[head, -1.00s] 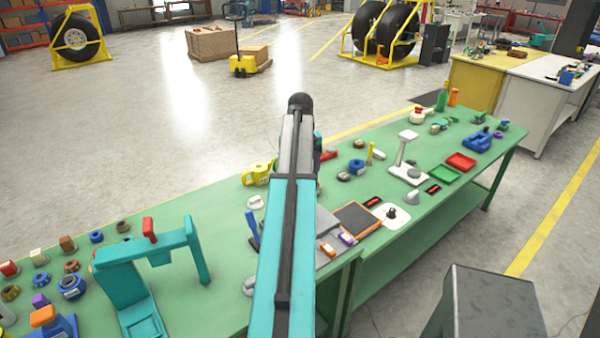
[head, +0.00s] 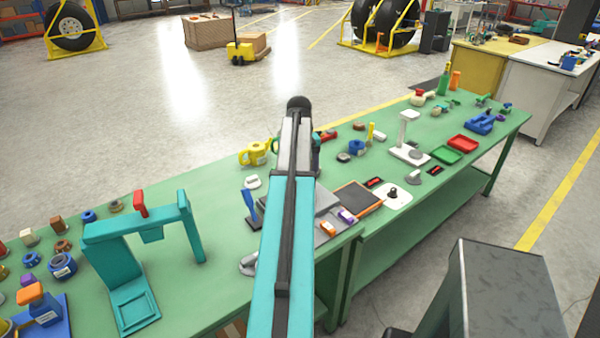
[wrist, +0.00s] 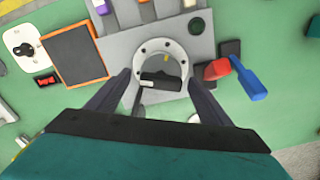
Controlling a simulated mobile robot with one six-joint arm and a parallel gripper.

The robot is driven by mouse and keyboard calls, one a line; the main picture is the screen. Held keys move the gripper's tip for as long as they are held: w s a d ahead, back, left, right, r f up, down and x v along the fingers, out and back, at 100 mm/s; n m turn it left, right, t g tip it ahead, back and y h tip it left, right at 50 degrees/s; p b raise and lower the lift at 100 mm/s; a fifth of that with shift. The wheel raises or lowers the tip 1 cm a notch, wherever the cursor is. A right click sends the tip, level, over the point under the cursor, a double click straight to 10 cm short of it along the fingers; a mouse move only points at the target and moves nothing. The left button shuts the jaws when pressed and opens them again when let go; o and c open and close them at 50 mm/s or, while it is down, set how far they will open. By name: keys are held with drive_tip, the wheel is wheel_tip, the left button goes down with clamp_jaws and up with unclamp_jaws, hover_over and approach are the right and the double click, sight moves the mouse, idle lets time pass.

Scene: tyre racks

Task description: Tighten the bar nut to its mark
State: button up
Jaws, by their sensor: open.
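In the wrist view, a pale ring with bolt holes (wrist: 185,51) sits on a grey plate (wrist: 121,47). A black bar (wrist: 160,78) lies across the ring's near side; it looks like the bar nut. A small yellowish patch (wrist: 157,57) shows by the ring's opening, too small to tell if it is the mark. My gripper (wrist: 160,82) is open, its dark fingers apart on either side of the bar, with nothing held. In the head view, my arm hides the gripper and the ring; only part of the grey plate (head: 327,205) shows.
An orange-framed dark panel (wrist: 75,56) is at left.

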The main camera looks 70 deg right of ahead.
drive_tip(key=shift+f, duration=0.65)
drive_tip(key=c, duration=1.1)
